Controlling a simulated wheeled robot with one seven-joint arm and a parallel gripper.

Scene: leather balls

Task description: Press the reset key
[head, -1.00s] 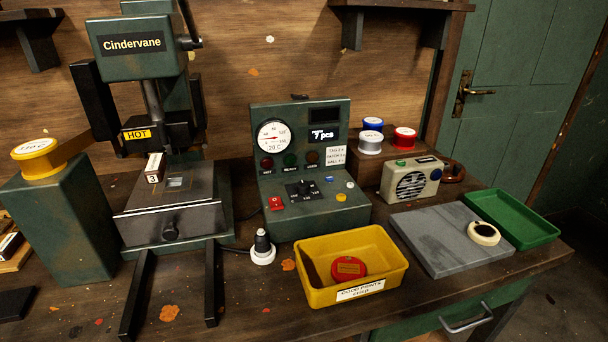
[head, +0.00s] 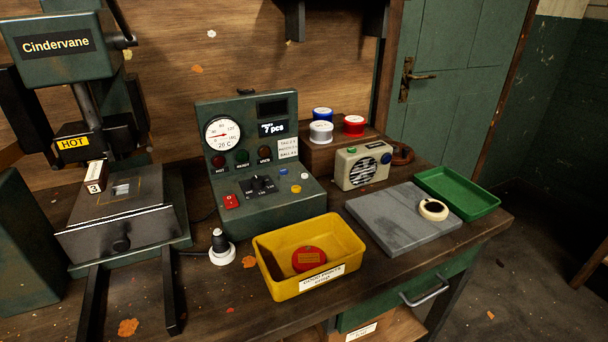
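The green control box (head: 262,160) stands on the bench right of the press. Its sloping front carries a red switch (head: 231,201), a black rotary knob (head: 263,184), a yellow button (head: 295,189), a small blue button (head: 283,171) and a pale button (head: 305,176). Their labels are too small to read, so I cannot tell which is the reset key. The upright face has a round gauge (head: 222,133), three dark lamps, a counter display (head: 272,129) reading "7 pcs" and a dark screen (head: 271,109). My gripper is not in view.
The Cindervane press (head: 62,42) with a HOT label stands at left. A radio (head: 362,167), grey slab (head: 385,224) and green tray (head: 458,205) are right.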

